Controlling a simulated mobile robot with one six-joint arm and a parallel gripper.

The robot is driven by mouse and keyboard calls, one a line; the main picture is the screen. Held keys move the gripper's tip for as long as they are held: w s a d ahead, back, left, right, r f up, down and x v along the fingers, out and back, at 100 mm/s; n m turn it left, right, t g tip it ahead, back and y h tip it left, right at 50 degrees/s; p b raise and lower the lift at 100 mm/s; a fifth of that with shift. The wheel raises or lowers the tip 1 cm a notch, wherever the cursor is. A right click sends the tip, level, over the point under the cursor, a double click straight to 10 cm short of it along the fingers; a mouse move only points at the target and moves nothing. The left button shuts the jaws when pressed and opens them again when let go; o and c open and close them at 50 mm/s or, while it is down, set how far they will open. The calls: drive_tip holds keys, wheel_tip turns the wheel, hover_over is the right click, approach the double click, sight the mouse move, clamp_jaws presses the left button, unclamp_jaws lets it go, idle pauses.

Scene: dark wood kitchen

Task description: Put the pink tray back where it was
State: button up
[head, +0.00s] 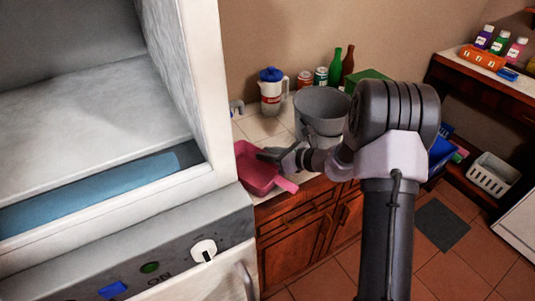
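The pink tray (254,174) is at the front edge of the tiled counter, just right of the big white appliance. A short pink tab (287,185) sticks out at its front right. My gripper (268,155) reaches in from the right, with its dark fingers over the tray's inside or right rim. The fingers are small and seen side-on, so I cannot tell whether they are open or shut, or whether they touch the tray. I cannot tell whether the tray rests on the counter or is held slightly above it.
The white appliance (222,185) closely borders the tray's left. A grey bowl-like container (322,108) stands behind my wrist. A blue-lidded jug (271,92), jars (321,77) and bottles (336,67) stand at the back. Bare counter tiles (258,127) show between jug and tray.

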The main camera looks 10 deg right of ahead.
drive_tip(key=shift+d+r, duration=0.1)
drive_tip(key=shift+r, duration=0.2)
drive_tip(key=p+v, duration=0.3)
drive_tip(key=v, duration=0.8)
drive_tip(key=shift+s+d+p, duration=0.1)
drive_tip(key=shift+s+p, duration=0.1)
drive_tip(key=shift+p, duration=0.1)
drive_tip(key=s+a+r+n+g+h, duration=0.2)
drive_tip(key=s+a+r+n+g, duration=0.1)
drive_tip(key=s+a+r+n, duration=0.6)
drive_tip(key=s+a+r+n+g+h, duration=0.1)
drive_tip(key=s+a+r+n+g, duration=0.3)
drive_tip(key=s+n, duration=0.5)
drive_tip(key=s+d+r+n+t+h, duration=0.2)
drive_tip(key=s+n, duration=0.4)
drive_tip(key=s, duration=0.4)
drive_tip(key=shift+r+t+h, duration=0.5)
drive_tip(key=shift+r+h, duration=0.2)
drive_tip(key=shift+h, duration=0.4)
